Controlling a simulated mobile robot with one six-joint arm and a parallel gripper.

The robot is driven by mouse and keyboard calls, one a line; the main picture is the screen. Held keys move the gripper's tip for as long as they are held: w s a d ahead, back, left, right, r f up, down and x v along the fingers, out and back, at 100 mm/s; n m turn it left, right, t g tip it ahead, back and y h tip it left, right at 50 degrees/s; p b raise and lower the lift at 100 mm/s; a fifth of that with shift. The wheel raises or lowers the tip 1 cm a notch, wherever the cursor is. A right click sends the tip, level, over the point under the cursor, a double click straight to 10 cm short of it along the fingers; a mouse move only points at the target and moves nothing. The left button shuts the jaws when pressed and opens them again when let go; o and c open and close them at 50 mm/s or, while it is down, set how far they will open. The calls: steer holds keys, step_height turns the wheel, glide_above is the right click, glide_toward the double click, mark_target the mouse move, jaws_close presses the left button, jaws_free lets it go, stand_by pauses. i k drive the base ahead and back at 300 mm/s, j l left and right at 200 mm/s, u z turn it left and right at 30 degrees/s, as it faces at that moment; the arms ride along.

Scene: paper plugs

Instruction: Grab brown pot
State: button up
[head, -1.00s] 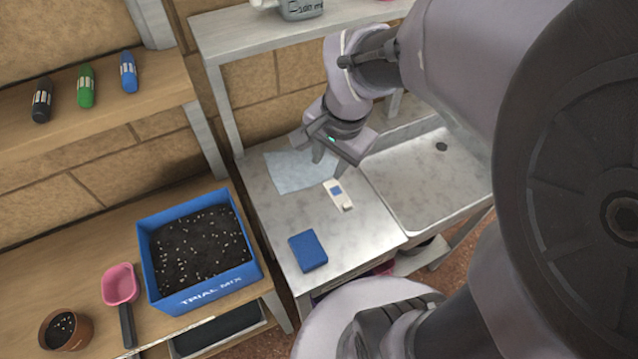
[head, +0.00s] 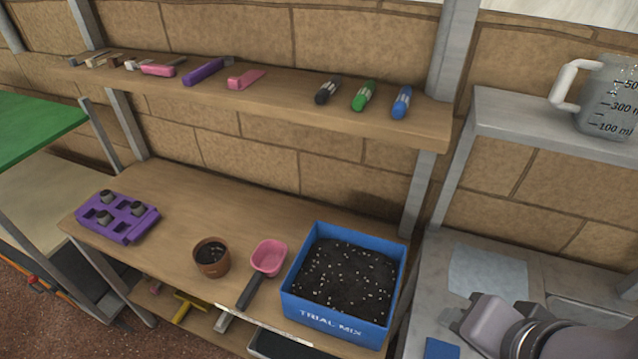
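The brown pot (head: 211,262) stands upright on the wooden bench (head: 180,215), filled with dark soil with light specks. It is left of the pink scoop. My arm shows at the lower right, over the metal counter, with my gripper (head: 462,318) partly in view near the counter's left side. It is well to the right of the pot, with the blue box between them. The fingers are too little visible to tell whether they are open or shut.
A blue box of soil (head: 335,330) and a pink scoop (head: 268,257) sit right of the pot. A purple tray (head: 125,232) is to the left. A shelf (head: 290,100) with markers runs above. A jug (head: 607,100) stands at the right.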

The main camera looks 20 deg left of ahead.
mark_target(211, 255)
steer(key=u, duration=1.85)
steer(key=i+j+z, duration=0.1)
steer(key=i+j, duration=0.3)
steer(key=i, duration=0.2)
steer(key=i+j+z, duration=0.1)
steer(key=i+j, duration=0.35)
steer(key=i, duration=0.1)
